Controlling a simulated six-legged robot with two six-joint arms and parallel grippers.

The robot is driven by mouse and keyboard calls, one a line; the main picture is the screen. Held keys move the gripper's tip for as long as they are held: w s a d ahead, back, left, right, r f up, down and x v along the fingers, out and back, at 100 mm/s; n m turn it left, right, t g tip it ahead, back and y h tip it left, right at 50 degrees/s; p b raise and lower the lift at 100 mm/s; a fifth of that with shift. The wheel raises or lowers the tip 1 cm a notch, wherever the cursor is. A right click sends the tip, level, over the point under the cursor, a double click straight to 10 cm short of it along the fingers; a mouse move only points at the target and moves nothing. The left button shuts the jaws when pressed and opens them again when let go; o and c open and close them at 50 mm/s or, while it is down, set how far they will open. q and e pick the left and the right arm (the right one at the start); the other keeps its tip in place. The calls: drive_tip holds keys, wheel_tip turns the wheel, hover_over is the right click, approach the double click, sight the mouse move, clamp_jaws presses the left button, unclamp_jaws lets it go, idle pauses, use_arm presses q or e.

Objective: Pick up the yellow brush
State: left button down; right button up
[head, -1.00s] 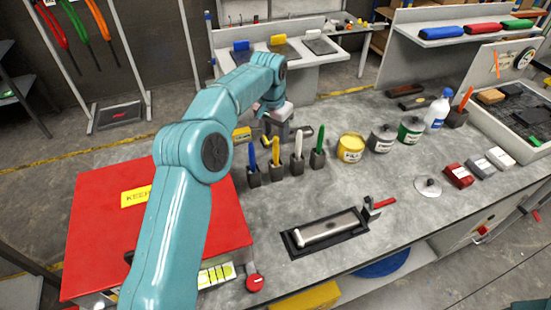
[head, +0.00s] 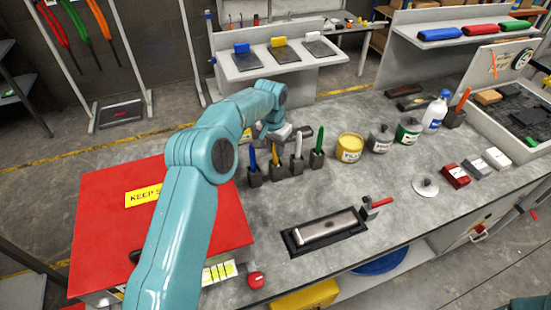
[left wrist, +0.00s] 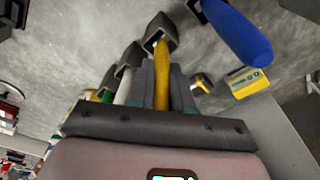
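The yellow brush (head: 275,157) stands upright in a small dark holder (head: 276,172), in a row with a blue, a white and a green brush. My left gripper (head: 279,142) is over the yellow brush, at its upper end, and partly hides it. In the left wrist view the yellow handle (left wrist: 162,72) lies between the two grey fingers (left wrist: 163,82), which sit close against its sides with no clear gap. The brush's lower end is still in its holder (left wrist: 160,30). My right gripper is not in view.
The blue brush (head: 252,157) stands close left, the white brush (head: 297,146) and green brush (head: 319,139) close right. A yellow pot (head: 350,148) and other containers stand farther right. A red case (head: 110,230) is at left. A black-edged tray (head: 325,232) lies in front.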

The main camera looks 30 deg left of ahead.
use_arm(q)
drive_tip(key=shift+d, duration=0.15)
drive_tip(key=shift+w+r, duration=0.1)
drive_tip(key=shift+r, duration=0.2)
wheel_tip(320, 180, up, 8)
drive_tip(key=shift+r+b, duration=0.2)
drive_tip(key=shift+b, duration=0.1)
drive_tip(key=shift+r, duration=0.55)
